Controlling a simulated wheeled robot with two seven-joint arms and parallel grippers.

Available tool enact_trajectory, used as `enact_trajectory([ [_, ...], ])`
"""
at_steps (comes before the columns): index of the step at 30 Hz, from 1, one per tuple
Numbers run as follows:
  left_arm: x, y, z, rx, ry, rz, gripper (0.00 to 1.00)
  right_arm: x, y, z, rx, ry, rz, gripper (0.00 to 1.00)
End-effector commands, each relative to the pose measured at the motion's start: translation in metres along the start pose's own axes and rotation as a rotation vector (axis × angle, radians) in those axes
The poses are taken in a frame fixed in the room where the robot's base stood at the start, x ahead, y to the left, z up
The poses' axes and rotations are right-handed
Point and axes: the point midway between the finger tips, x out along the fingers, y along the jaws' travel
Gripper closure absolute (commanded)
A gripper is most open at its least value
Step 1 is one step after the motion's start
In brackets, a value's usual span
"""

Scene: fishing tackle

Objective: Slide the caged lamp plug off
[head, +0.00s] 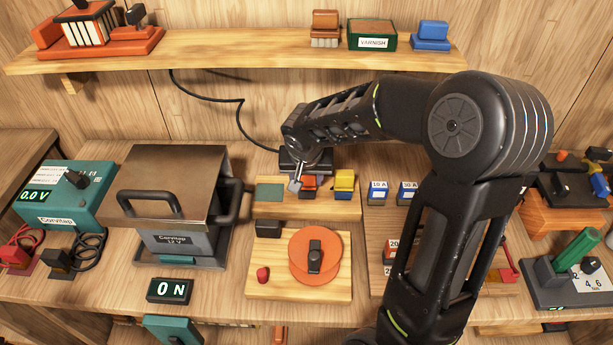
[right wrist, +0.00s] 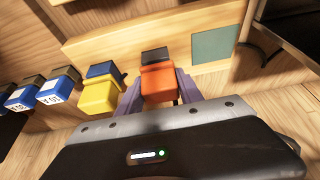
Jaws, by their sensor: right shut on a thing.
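An orange plug (head: 309,183) with a dark end sits at a wooden block (head: 272,210), beside a yellow plug (head: 344,182). My right gripper (head: 297,184) reaches down to it from behind. In the right wrist view the fingers of my right gripper (right wrist: 160,95) stand on both sides of the orange plug (right wrist: 157,82) and are shut on it. The yellow plug (right wrist: 98,94) is apart from the fingers. No label shows whether the orange plug is the caged lamp's. My left gripper is not in view.
A green pad (head: 269,193) lies on the block. Blue fuse boxes (head: 377,191) stand to the right. A metal-lidded box (head: 175,175) stands left, a board with an orange disc (head: 302,265) in front. A black cable (head: 240,115) hangs behind; a shelf (head: 240,58) runs above.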

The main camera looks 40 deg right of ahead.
Motion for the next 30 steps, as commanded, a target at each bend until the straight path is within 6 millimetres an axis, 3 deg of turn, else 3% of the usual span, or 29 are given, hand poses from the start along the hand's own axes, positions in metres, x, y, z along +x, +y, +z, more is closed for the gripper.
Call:
enact_trajectory([
  [21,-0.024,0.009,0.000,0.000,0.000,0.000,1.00,-0.043,-0.001,-0.018,0.000,0.002,-0.001,0.99],
  [30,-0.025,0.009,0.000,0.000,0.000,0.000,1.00,-0.044,0.000,-0.018,0.000,0.001,-0.001,0.99],
])
